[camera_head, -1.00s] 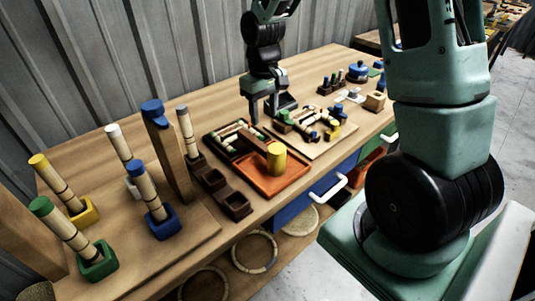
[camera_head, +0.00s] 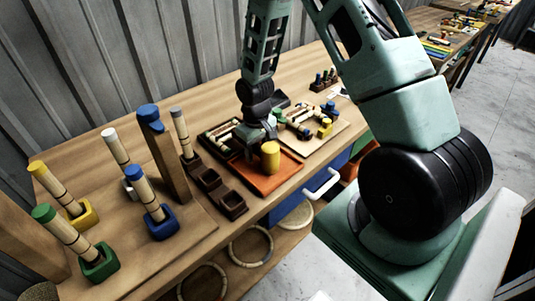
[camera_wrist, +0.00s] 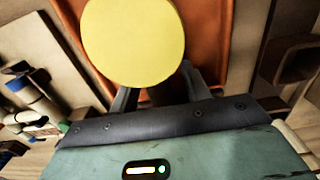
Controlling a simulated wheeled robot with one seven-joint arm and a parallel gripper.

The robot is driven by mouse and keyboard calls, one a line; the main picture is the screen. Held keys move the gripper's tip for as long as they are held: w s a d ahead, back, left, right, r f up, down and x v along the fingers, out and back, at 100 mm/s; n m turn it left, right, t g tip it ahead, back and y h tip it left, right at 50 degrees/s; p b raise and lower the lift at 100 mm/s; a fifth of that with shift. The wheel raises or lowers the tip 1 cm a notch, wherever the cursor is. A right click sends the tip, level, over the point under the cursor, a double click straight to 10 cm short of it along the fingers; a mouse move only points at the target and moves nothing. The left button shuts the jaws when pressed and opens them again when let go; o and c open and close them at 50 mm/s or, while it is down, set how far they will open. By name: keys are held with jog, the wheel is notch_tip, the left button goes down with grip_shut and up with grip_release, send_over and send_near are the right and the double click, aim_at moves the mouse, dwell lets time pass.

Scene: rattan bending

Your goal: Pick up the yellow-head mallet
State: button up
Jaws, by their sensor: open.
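The yellow-head mallet shows as an upright yellow cylinder (camera_head: 270,157) over the orange tray (camera_head: 266,186). In the wrist view its round yellow top (camera_wrist: 133,42) fills the upper middle. My gripper (camera_head: 255,152) is low over the tray, right behind the yellow head, which partly hides the fingertips. In the wrist view my gripper (camera_wrist: 160,94) has its fingers spread on either side below the head. A brownish part shows between them; I cannot tell whether it is the handle. No grip on the mallet is visible.
Dark square holders (camera_head: 209,178) stand left of the tray. A tall wooden post with a blue cap (camera_head: 149,112) and several banded sticks in coloured bases stand further left. A board with coloured clamps and a bent piece (camera_head: 320,128) lies to the right.

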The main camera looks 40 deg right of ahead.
jog(key=shift+f, duration=0.4)
grip_shut()
jog(key=shift+r, duration=0.1)
